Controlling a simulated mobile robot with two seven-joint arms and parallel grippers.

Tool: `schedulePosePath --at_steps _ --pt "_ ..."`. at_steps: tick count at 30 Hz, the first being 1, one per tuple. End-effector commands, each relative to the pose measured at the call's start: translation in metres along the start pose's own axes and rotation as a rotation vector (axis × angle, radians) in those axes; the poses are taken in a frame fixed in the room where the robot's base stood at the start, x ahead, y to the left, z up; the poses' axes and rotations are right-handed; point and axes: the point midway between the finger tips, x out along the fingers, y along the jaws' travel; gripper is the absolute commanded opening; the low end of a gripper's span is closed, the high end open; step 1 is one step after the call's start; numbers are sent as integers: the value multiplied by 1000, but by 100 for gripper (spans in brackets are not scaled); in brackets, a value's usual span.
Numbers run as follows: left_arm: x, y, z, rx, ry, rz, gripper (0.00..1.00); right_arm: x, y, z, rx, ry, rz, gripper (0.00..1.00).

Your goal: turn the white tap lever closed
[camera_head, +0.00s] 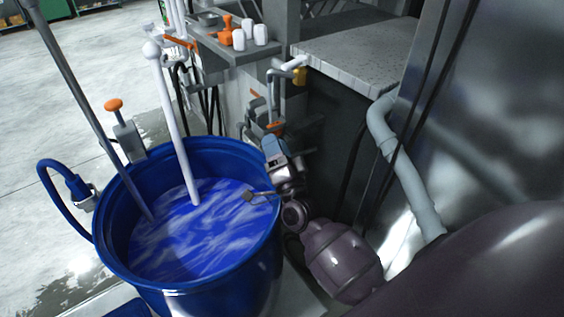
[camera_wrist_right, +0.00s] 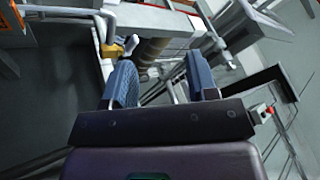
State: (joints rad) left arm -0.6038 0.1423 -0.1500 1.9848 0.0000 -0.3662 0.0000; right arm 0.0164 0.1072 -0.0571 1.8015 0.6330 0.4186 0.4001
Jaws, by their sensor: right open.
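The white tap lever (camera_head: 296,62) is a short white bar on top of a yellow tap body (camera_head: 300,76), at the front left corner of the grey counter. In the right wrist view the white lever (camera_wrist_right: 131,43) shows beyond the left finger, beside the yellow tap body (camera_wrist_right: 112,50). My right gripper (camera_head: 273,147) is at the right rim of the blue barrel, below and apart from the tap. In the right wrist view its two blue fingers (camera_wrist_right: 163,72) are spread with nothing held between them. My left gripper is out of view.
A blue barrel (camera_head: 110,262) of blue liquid holds a white rod (camera_head: 175,120) and a grey rod (camera_head: 75,85). A shelf (camera_head: 225,50) carries orange and white containers. Pipes (camera_head: 272,95) run beneath the tap. A grey pipe (camera_head: 415,190) stands at right.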

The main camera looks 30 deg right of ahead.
Motion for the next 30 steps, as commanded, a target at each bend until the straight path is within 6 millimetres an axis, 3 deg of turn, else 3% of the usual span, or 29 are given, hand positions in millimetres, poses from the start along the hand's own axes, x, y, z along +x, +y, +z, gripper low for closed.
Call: schedulePosePath --at_steps 9,21,26,30 --pt "-3 -1 -9 0 11 -1 43 -28 7 8 -138 -125 42 53" --pt "-3 -1 -9 0 11 -1 43 -33 8 10 -160 -145 49 52" --pt "-3 -1 -9 0 11 -1 43 -37 9 12 -175 -174 57 27" --pt "-3 -1 -9 0 12 -1 43 -51 10 20 -231 -278 89 6"
